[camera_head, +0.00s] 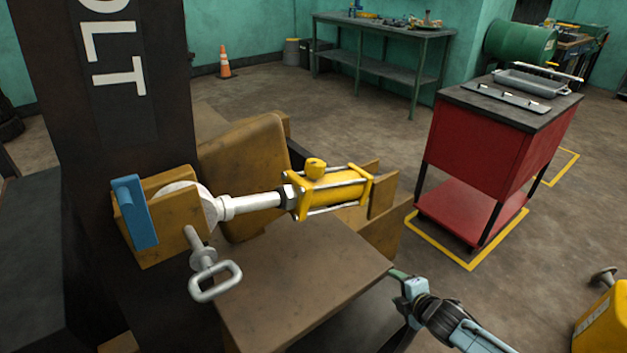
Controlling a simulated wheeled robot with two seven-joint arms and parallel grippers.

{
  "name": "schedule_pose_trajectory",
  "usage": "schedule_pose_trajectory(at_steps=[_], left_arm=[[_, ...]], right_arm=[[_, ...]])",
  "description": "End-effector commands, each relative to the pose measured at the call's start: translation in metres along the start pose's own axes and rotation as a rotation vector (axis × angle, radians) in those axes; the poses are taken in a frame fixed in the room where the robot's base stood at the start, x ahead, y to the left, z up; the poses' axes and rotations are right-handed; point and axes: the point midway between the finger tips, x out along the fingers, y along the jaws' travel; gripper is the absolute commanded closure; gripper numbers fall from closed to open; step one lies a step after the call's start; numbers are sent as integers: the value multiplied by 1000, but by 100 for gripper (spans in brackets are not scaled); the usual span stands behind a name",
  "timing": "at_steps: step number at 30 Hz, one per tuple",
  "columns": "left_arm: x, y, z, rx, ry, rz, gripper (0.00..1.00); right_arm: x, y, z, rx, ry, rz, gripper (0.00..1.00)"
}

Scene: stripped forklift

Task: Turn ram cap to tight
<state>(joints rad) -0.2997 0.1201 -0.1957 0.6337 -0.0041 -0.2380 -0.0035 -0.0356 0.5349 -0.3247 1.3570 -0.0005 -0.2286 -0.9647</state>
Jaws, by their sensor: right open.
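The yellow ram (335,190) lies roughly level, with its silver rod running left to a white round joint at a mustard bracket. The ram cap (316,167) is a small yellow knob on top of the cylinder, near its left end. How tight it sits cannot be told. My right gripper (398,281) is at the lower right, beside the right edge of a brown plate, below and right of the ram and well apart from the cap. It is open, with nothing seen between its fingers. My left gripper is not in view.
A mustard bracket (177,212) with a blue block (134,211) stands left of the ram. A pin with a grey loop handle (215,281) sticks out below. The flat brown plate (300,275) is in front. A red cart (488,150) stands at right, with open floor behind the ram.

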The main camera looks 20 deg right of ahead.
Motion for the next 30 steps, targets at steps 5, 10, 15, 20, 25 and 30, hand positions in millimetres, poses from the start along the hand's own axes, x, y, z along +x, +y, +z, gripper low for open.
schedule_pose_trajectory(at_steps=[5,10,15,20,25,30], left_arm=[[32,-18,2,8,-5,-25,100],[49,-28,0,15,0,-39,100],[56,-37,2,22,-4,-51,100],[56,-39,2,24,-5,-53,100],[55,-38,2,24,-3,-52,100],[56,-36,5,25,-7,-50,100]], right_arm=[[-24,164,-32,-631,63,355,39],[-80,246,-77,-1094,39,608,39],[-117,274,-105,-1337,3,742,39],[-124,283,-114,-1395,-10,775,39],[-111,293,-122,-1391,-12,777,39],[-89,308,-134,-1389,-12,776,39]])
